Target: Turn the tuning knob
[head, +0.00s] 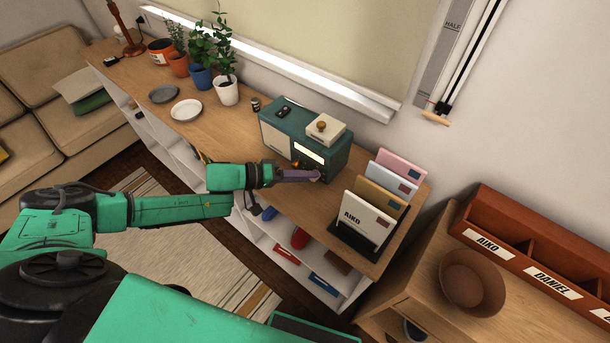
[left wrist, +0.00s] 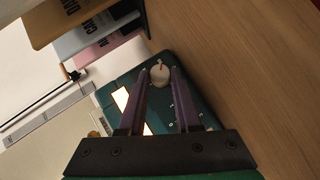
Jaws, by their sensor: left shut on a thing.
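The teal radio (head: 340,158) stands on the wooden shelf top, with a lit dial (head: 309,153) on its front. Its cream tuning knob (head: 316,177) is at the right end of the front, partly covered by my fingertips. In the left wrist view the knob (left wrist: 160,75) sits between the two purple fingers of my left gripper (left wrist: 159,72), close to their tips. My left gripper (head: 314,175) reaches in from the left and is shut on the knob. The radio's teal front (left wrist: 187,107) lies behind the fingers there. My right gripper is not in view.
A letter rack with envelopes (head: 367,218) stands just right of the radio. A cream box with a round knob (head: 326,129) sits on the radio. Potted plants (head: 226,92) and plates (head: 186,109) are farther left. A wooden bowl (head: 472,282) is at the lower right.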

